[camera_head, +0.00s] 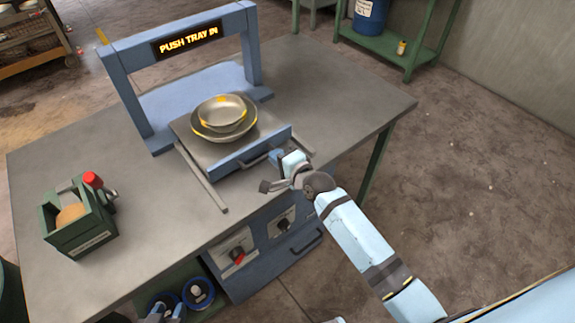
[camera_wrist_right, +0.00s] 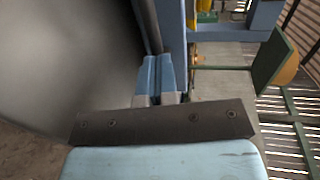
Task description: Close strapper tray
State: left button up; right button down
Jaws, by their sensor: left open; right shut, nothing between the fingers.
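The strapper tray (camera_head: 183,128) is pulled out from the blue strapper frame (camera_head: 128,90) on the table, on two rails. Its blue front panel (camera_head: 240,153) has a dark handle. Two stacked metal bowls (camera_head: 222,110) with yellow marks sit on the tray. My right gripper (camera_head: 276,156) is shut and empty at the right end of the front panel, close to the handle. In the right wrist view its fingers (camera_wrist_right: 156,75) are together beside a blue panel; contact is unclear.
A lit sign (camera_head: 188,43) on the frame reads "PUSH TRAY" and more. Red-knobbed controls (camera_head: 238,255) are below the front edge. A green shelf (camera_head: 400,45) stands behind. The table's right end is clear.

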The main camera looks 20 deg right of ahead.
aim_at(245, 127)
jog(key=r+b+x, duration=0.1)
jog(key=x, duration=0.4)
jog(key=r+x, duration=0.1)
jog(key=x, duration=0.4)
jog(key=r+b+x, duration=0.1)
jog(key=x, duration=0.4)
jog(key=shift+w+b, duration=0.35)
jog(key=shift+w, duration=0.1)
jog(key=shift+w+a, duration=0.1)
jog(key=shift+w, duration=0.1)
jog(key=shift+r, duration=0.3)
